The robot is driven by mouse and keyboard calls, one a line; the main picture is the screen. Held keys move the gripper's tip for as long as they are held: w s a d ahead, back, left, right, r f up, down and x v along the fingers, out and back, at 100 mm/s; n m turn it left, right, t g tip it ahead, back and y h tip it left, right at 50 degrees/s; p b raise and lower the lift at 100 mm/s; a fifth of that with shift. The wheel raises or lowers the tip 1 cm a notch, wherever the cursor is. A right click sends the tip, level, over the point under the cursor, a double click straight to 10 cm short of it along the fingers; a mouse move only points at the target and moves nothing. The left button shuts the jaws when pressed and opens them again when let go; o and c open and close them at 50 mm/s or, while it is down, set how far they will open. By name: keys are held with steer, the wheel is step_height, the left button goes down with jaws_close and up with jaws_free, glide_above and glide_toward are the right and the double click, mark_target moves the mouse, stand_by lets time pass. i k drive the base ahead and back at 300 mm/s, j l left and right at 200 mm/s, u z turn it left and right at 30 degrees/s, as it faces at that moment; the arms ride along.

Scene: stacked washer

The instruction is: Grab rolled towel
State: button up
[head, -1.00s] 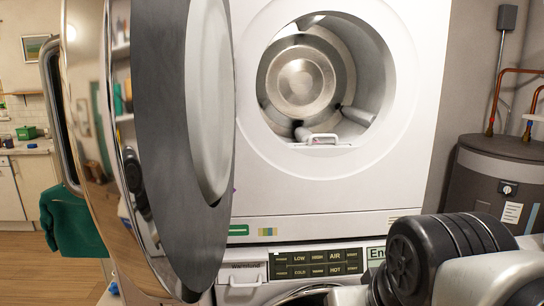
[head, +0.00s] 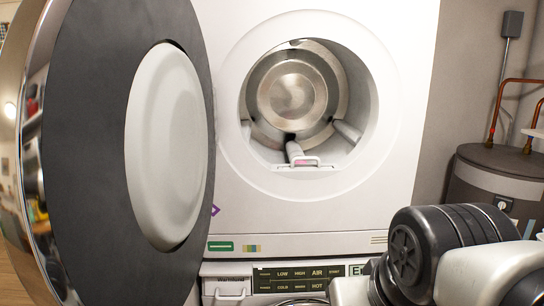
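No rolled towel can be clearly made out. The upper machine's round drum (head: 292,92) is open to view, with a shiny metal back and pale paddles on its wall. A small pinkish patch (head: 304,161) shows at the drum's lower lip, just behind a white latch piece; I cannot tell what it is. The upper machine's round door (head: 100,130) stands open at the left, its dark ring and pale inner bulge facing me. My gripper is not in view; only black and pale parts of my arm show at the lower right.
The upper machine's white front (head: 400,200) stands on a lower machine with a button panel (head: 300,279). A grey tank (head: 495,185) with copper pipes stands at the right. The open door blocks most of the left side.

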mark_target(294, 148)
steer(key=i+z, duration=0.15)
steer(key=i, duration=0.25)
steer(key=i+j+z, duration=0.2)
steer(key=i, duration=0.25)
steer(key=l, duration=0.35)
steer(key=j, duration=0.35)
steer(key=i+z, duration=0.05)
